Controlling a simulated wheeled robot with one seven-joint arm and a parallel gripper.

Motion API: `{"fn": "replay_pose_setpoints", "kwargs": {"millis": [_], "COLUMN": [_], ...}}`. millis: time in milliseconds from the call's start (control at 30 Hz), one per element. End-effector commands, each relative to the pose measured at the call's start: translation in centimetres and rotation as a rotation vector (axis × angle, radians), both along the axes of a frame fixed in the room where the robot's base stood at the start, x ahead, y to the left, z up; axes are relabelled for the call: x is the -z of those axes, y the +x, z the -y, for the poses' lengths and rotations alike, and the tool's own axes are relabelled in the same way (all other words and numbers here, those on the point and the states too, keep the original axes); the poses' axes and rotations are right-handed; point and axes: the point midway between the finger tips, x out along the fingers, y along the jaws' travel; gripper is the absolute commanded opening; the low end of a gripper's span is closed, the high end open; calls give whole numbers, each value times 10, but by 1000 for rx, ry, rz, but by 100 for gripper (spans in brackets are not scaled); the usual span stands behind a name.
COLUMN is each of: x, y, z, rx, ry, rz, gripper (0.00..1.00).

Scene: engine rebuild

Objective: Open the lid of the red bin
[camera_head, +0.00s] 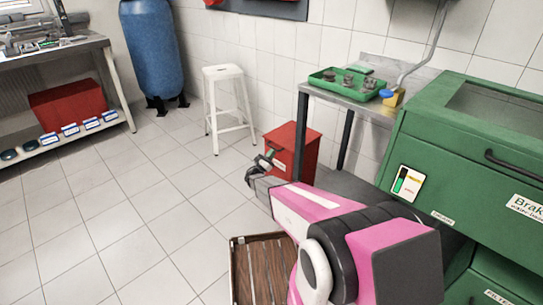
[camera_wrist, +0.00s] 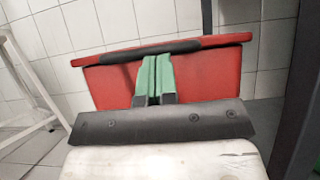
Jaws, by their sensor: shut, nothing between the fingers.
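The red bin (camera_head: 301,147) stands on the floor by the wall, beside a metal table. Its lid appears down in the head view. In the wrist view the bin's front (camera_wrist: 215,78) fills the middle, with a black handle strip (camera_wrist: 180,47) along the lid's front edge (camera_wrist: 228,41). My gripper (camera_head: 268,158) is at the bin's front left in the head view. Its green fingers (camera_wrist: 155,60) are together and empty, with tips overlapping the lower edge of the black strip in the wrist view. I cannot tell whether they touch it.
A white stool (camera_head: 224,74) stands behind and left of the bin. The metal table (camera_head: 345,98) bears a green tray (camera_head: 322,83), its dark leg close to the bin's right. A green cabinet (camera_head: 455,145) is at right. Floor at left is clear.

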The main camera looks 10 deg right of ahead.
Motion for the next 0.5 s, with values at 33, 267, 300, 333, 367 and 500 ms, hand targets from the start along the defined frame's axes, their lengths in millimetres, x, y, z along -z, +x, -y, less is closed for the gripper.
{"fn": "replay_pose_setpoints", "kwargs": {"millis": [33,267,300,333,367,500], "x": [-5,-38,-46,-52,-59,-91], "y": [-1,-4,-4,-4,-4,-1], "z": [0,0,0,0,1,4], "rx": [-1,0,0,0,-1,-1], "ry": [7,82,100,116,132,211], "rz": [-4,-56,-69,-80,-91,-148], "gripper": [0,0,0,0,0,0]}}
